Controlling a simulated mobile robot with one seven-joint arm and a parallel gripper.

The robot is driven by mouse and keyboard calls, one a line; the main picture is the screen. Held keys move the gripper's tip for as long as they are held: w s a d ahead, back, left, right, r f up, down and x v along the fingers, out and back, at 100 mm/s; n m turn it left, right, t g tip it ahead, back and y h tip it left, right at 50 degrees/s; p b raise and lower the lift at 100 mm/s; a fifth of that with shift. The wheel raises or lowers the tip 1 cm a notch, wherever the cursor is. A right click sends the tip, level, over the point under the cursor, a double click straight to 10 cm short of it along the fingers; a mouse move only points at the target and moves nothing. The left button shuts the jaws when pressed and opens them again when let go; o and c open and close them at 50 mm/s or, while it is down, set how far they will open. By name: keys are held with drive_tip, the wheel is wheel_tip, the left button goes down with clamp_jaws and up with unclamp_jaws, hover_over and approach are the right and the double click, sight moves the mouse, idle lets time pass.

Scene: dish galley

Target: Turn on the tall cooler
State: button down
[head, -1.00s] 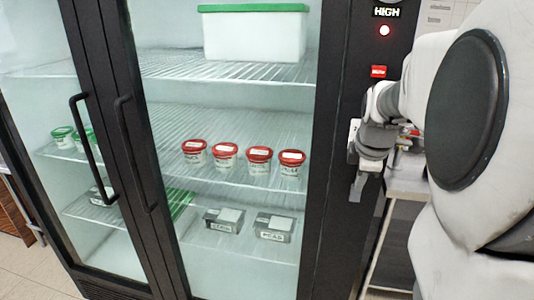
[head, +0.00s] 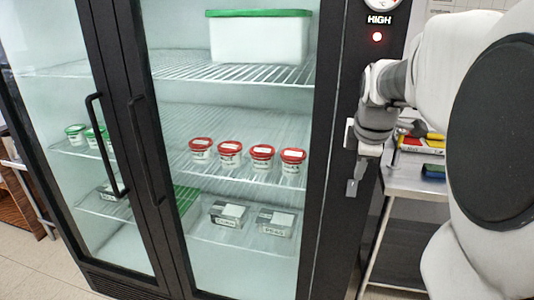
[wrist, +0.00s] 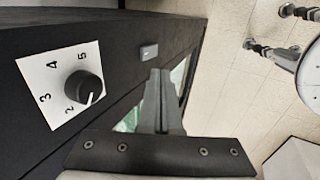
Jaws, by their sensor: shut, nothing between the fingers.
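The tall cooler (head: 330,110) is a black-framed, glass-doored cabinet filling the left and centre of the head view. Its right post carries a gauge (head: 381,4), a HIGH label (head: 379,20) and a lit red light (head: 377,37). My gripper (head: 352,188) is in front of that post, lower down; its fingers are shut and empty. In the wrist view the finger tips (wrist: 160,72) point toward a small grey piece (wrist: 149,51) on the black panel; contact cannot be told. A black knob (wrist: 84,87) on a white plate numbered 2 to 5 sits left of the fingers.
Red-lidded tubs (head: 262,157), dark boxes (head: 228,213) and a green-lidded bin (head: 258,38) stand on shelves behind the glass. Two black door handles (head: 146,150) stick out in front. A metal table (head: 415,179) with colourful items is to the right.

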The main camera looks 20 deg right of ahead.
drive_tip(key=r, duration=0.5)
drive_tip(key=shift+s+a+r+p, duration=0.2)
drive_tip(key=shift+s+r+p, duration=0.1)
drive_tip(key=shift+s, duration=0.1)
drive_tip(key=shift+f, duration=0.1)
